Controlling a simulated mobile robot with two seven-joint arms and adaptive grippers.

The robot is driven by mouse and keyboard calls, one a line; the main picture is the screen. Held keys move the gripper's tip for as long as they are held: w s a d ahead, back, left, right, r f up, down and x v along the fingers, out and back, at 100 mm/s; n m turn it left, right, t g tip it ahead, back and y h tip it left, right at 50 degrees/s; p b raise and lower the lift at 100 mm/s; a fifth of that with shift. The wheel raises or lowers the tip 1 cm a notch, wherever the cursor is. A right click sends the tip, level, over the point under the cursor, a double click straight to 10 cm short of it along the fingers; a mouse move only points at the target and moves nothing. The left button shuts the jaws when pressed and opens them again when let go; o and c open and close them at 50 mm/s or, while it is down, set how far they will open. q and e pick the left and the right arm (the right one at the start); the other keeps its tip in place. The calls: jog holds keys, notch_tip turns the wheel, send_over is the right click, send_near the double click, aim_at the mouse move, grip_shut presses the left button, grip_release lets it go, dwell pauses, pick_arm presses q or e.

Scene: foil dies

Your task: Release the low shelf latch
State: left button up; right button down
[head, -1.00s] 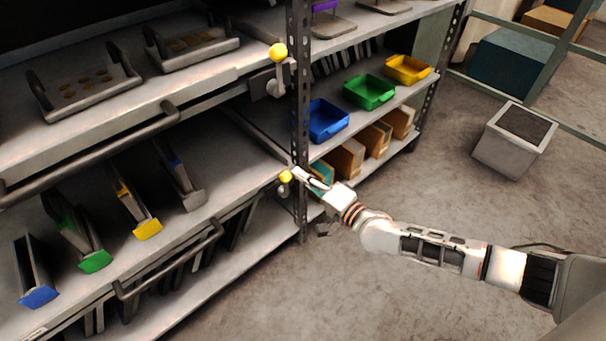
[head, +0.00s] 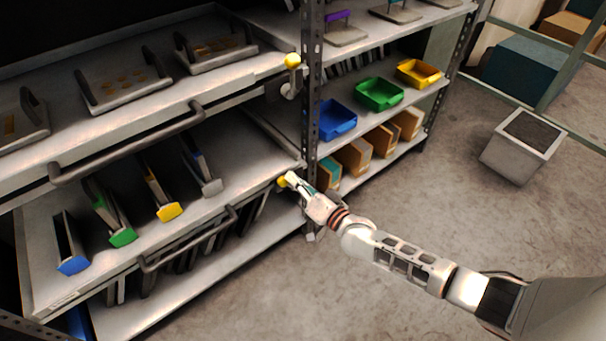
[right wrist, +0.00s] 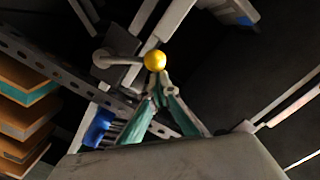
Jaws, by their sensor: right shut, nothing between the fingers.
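The low shelf latch is a short lever with a yellow ball knob (head: 282,183), at the right front corner of the low pull-out shelf (head: 235,192) beside the perforated post. In the right wrist view its yellow knob (right wrist: 154,61) is at the end of a grey arm (right wrist: 118,61) that reaches left to a bracket. My right gripper (head: 290,180) is shut and empty, its fingertips right at the knob. In the right wrist view the fingertips (right wrist: 162,78) meet just below the knob; I cannot tell whether they touch. My left gripper is out of view.
An upper latch with a yellow knob (head: 292,61) stands upright above. The low shelf has a bar handle (head: 188,240) and several colour-tipped holders. Bins, including a blue one (head: 337,120), fill the right rack. The floor (head: 450,215) is clear around a grey box (head: 522,145).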

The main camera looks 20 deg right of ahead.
aim_at(281, 183)
jog(key=a+n, duration=0.1)
jog(key=a+f+n, duration=0.1)
jog(key=s+n, duration=0.1)
jog(key=shift+a+f+p, duration=0.25)
jog(key=shift+a+p, duration=0.05)
jog(key=shift+a, duration=0.1)
pick_arm(q)
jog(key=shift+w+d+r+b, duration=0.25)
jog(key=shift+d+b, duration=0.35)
jog(key=shift+b, duration=0.35)
pick_arm(e)
jog(key=s+a+f+n+h, duration=0.1)
jog(key=a+f+n, duration=0.2)
jog(key=f+n, duration=0.2)
jog(key=n, duration=0.2)
jog(key=shift+n, duration=0.3)
jog(key=shift+s+a+f, duration=0.1)
